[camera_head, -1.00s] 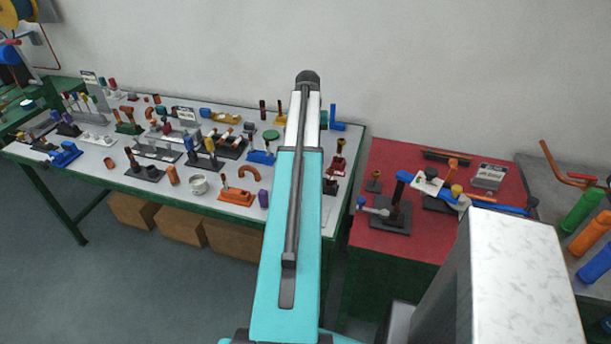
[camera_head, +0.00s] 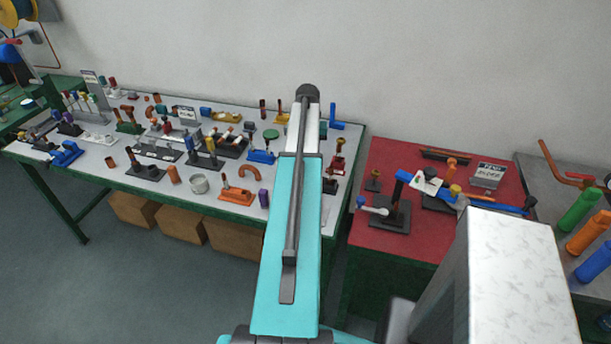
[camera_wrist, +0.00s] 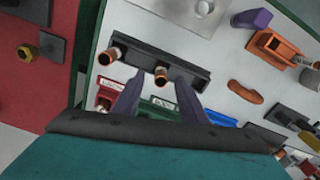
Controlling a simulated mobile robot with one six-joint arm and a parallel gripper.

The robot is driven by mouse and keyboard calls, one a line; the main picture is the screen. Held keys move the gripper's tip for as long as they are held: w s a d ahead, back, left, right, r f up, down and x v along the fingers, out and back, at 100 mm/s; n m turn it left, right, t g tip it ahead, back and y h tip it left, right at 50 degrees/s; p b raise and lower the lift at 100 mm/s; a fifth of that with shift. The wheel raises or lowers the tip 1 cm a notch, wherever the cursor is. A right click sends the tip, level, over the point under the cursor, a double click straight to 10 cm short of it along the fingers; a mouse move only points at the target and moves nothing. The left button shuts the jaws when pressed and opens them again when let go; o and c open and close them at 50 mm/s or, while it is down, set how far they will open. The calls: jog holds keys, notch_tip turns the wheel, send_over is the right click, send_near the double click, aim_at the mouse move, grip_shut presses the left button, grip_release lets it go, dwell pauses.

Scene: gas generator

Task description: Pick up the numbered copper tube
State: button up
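In the wrist view a copper tube (camera_wrist: 161,76) stands in a dark rack, its open end facing the camera. A second copper tube (camera_wrist: 106,57) stands at the rack's left end. I cannot read a number on either. My gripper (camera_wrist: 158,103) is open, with its two dark fingers apart and nothing held between them. The middle tube appears between and just beyond the fingertips; I cannot tell how deep the gap is. In the head view my own arm covers the gripper and this rack.
The dark rack (camera_wrist: 190,72) lies on the light tabletop (camera_wrist: 222,77). Red and green labelled pieces sit close to the fingers. An orange holder (camera_wrist: 268,48) stands right. A red table (camera_head: 362,222) adjoins the crowded white table (camera_head: 110,178) in the head view.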

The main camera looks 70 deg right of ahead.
jog(key=shift+f+p, duration=0.95)
jog(key=shift+f, duration=1.25)
grip_shut()
